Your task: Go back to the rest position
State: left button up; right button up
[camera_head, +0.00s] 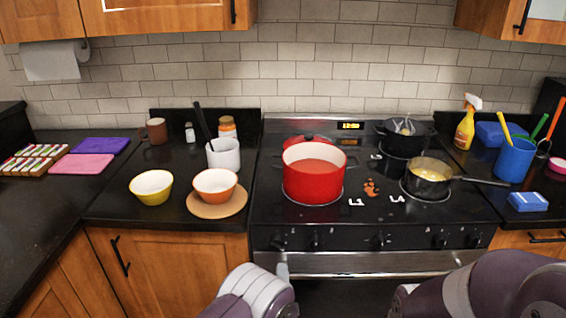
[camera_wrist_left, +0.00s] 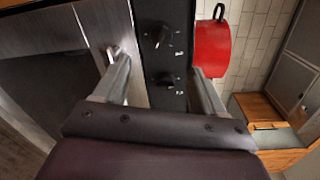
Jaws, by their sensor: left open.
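My left gripper (camera_wrist_left: 160,82) is open in the left wrist view, its two fingers apart with nothing between them. It is in front of the stove's front panel and control knobs (camera_wrist_left: 162,35). One finger overlaps the oven door handle (camera_wrist_left: 112,52) in that view; I cannot tell whether they touch. In the head view my left gripper (camera_head: 283,272) shows only in part, low in front of the oven. My right arm (camera_head: 480,290) fills the lower right corner of the head view, and its gripper is not in view.
A red pot (camera_head: 314,182) and a saucepan (camera_head: 428,180) stand on the stove (camera_head: 265,215). Yellow (camera_head: 151,192) and orange (camera_head: 215,188) bowls and a white utensil crock (camera_head: 224,154) are on the left counter. A blue cup (camera_head: 514,160) and spray bottle (camera_head: 465,128) stand at right.

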pick_arm(q)
jog(key=s+f+n+g+h+p, duration=0.1)
jog(key=s+f+n+g+h, duration=0.1)
jog(key=s+f+n+g, duration=0.75)
jog(key=s+a+r+n+g+y+p, duration=0.1)
jog(key=s+a+r+n+g+p, duration=0.1)
jog(key=s+a+r+n+g, duration=0.35)
jog(key=s+a+r+n+g+p, duration=0.1)
jog(key=s+a+r+n+g, duration=0.1)
jog(key=s+a+r+n, duration=0.5)
jog(key=s+a+r+m+t+p, duration=0.1)
jog(key=a+r, duration=0.3)
jog(key=r, duration=0.6)
jog(key=shift+s+r+p, duration=0.15)
jog(key=shift+r+p, duration=0.05)
jog(key=shift+p, duration=0.1)
